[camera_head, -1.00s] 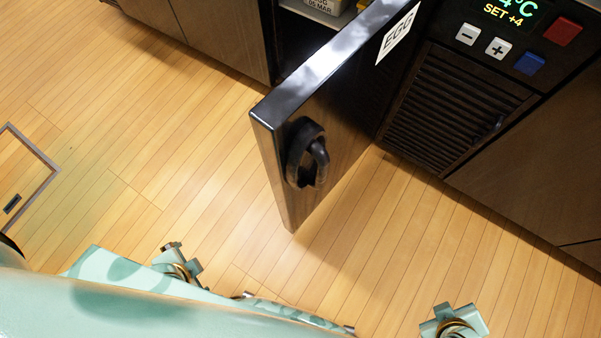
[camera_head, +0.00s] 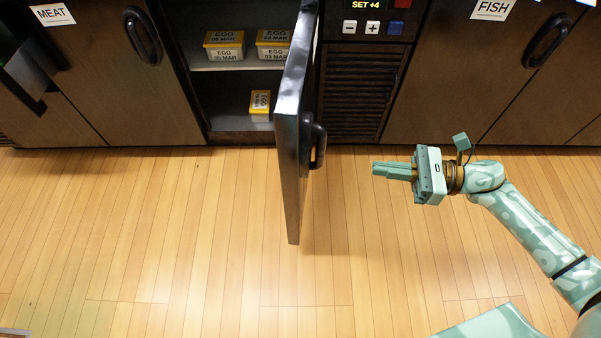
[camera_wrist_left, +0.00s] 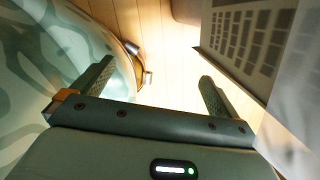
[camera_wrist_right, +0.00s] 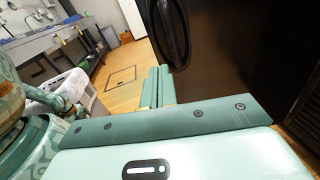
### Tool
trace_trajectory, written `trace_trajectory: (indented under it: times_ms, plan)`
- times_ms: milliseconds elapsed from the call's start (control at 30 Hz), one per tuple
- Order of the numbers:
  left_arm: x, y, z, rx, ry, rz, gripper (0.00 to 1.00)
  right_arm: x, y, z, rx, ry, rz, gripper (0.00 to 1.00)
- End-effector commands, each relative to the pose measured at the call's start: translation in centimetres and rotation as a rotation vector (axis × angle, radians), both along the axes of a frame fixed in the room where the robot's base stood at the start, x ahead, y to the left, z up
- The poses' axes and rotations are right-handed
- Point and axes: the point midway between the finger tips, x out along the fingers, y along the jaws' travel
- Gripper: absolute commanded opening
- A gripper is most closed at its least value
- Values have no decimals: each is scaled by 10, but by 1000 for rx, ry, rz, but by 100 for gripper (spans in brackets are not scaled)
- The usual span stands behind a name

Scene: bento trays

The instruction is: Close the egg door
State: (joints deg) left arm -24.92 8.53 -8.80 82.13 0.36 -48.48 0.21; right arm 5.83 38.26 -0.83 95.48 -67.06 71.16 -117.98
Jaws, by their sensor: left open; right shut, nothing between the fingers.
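The egg door (camera_head: 291,130) stands wide open in the head view, seen almost edge-on and jutting out over the floor. Its dark loop handle (camera_head: 317,146) is on the right face. My right gripper (camera_head: 374,169) is shut and empty, to the right of the door and apart from it in the head view. In the right wrist view the door's dark face (camera_wrist_right: 235,55) and handle (camera_wrist_right: 170,35) lie just ahead of the shut fingers (camera_wrist_right: 158,85). My left gripper (camera_wrist_left: 155,80) is open and empty in the left wrist view, away from the door; the head view does not show it.
The open egg compartment holds several yellow-based egg boxes (camera_head: 224,46) on its shelves. The meat door (camera_head: 130,75) is left, the fish door (camera_head: 470,75) right, and a vent with buttons (camera_head: 361,95) between. The wooden floor in front is clear.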

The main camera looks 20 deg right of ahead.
Motion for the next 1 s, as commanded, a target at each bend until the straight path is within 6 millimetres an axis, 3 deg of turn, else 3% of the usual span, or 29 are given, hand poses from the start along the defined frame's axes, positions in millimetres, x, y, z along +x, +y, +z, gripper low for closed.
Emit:
trace_trajectory:
  times_ms: [267,700,1000]
  plan:
    - [9,-1,3,1,-14,-5,99,1,18,4,-16,-96,34,0]
    - [56,0,31,44,-56,-60,99,38,100,3,-12,-93,33,0]
    - [80,3,52,73,-81,-85,99,50,129,4,-13,-91,32,0]
